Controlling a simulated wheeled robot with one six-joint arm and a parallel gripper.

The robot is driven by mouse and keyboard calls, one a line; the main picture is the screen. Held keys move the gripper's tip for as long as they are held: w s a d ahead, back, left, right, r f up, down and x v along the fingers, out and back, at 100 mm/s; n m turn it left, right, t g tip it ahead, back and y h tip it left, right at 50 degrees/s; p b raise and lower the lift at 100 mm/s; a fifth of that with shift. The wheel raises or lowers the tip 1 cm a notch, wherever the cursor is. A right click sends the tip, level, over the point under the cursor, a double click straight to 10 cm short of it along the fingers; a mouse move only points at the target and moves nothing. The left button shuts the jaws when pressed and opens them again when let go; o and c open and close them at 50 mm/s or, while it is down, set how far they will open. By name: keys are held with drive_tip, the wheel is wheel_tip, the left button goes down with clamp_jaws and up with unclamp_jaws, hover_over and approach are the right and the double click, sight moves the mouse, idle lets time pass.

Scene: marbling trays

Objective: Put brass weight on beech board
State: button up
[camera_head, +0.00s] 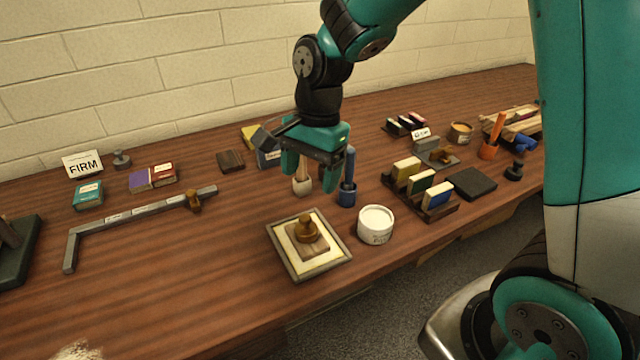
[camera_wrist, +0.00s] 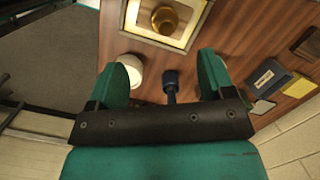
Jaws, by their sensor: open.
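A brass weight (camera_head: 307,229) with a rounded knob stands upright on a small wooden board (camera_head: 322,247), which looks like the beech board. The board lies in a shallow grey-rimmed tray (camera_head: 281,257) with a cream inside. The wrist view shows the weight (camera_wrist: 165,19) on the board (camera_wrist: 186,14), cut by the top edge, with the tray rim (camera_wrist: 196,34) around them. My gripper (camera_head: 311,175) is open and empty, above the table behind the tray and apart from the weight. Its spread fingers also show in the wrist view (camera_wrist: 163,75).
A blue pot (camera_head: 347,195) and a pale pot (camera_head: 302,186) with a stick stand below my gripper. A white tub (camera_head: 376,225) is right of the tray. Another brass-coloured piece (camera_head: 194,203) sits by the grey angled bar (camera_head: 140,211).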

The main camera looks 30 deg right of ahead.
drive_tip(key=s+a+r+n+y, duration=0.1)
drive_tip(key=s+r+n, duration=0.3)
drive_tip(key=s+n, duration=0.5)
drive_tip(key=s+a+r+n+y, duration=0.1)
drive_tip(key=s+a+r+n, duration=0.3)
drive_tip(key=s+n, duration=0.5)
drive_tip(key=shift+a+r+n+t, duration=0.15)
drive_tip(key=shift+a+n+t, duration=0.15)
drive_tip(key=shift+n, duration=0.3)
